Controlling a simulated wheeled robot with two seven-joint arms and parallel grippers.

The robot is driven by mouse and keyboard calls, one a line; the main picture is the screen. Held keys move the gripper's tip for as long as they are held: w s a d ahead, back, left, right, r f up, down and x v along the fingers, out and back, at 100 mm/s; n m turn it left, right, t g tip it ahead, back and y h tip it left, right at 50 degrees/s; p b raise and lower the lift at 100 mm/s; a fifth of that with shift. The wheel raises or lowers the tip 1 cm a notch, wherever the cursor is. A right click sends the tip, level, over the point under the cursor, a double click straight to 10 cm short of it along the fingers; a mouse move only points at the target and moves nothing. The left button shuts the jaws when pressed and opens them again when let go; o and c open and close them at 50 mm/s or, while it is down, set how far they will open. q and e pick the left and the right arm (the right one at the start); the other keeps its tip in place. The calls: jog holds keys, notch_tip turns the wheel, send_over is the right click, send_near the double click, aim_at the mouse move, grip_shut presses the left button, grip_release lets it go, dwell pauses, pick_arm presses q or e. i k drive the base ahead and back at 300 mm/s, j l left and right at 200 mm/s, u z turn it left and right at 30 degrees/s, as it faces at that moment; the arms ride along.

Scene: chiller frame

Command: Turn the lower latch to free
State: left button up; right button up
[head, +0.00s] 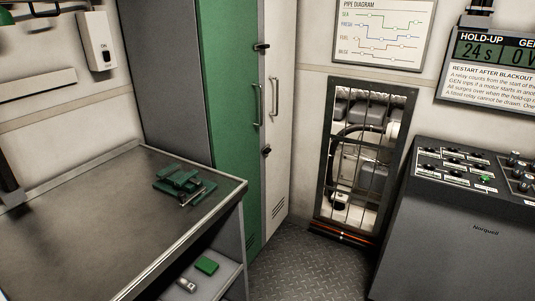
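A tall locker has a green door (233,120) and a white door (279,110) side by side. The lower latch (266,152), a small dark piece, sits at the seam between the doors, below their handles. A similar dark upper latch (262,46) sits higher on the same seam. Both look roughly level, but they are too small to tell their exact setting. Both doors look closed. Neither of my grippers shows clearly in the head view, and nothing is seen touching the latches.
A workbench (80,215) with a green vise (183,183) fills the left front. A lower shelf (215,283) holds a green block (207,266). A grey console (450,240) stands right. A barred opening (360,155) shows machinery. Chequered floor (310,260) is clear between bench and console.

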aim_at(266, 149)
jog(key=i+l+u, duration=0.1)
jog(key=i+l, duration=0.55)
jog(key=i, duration=0.15)
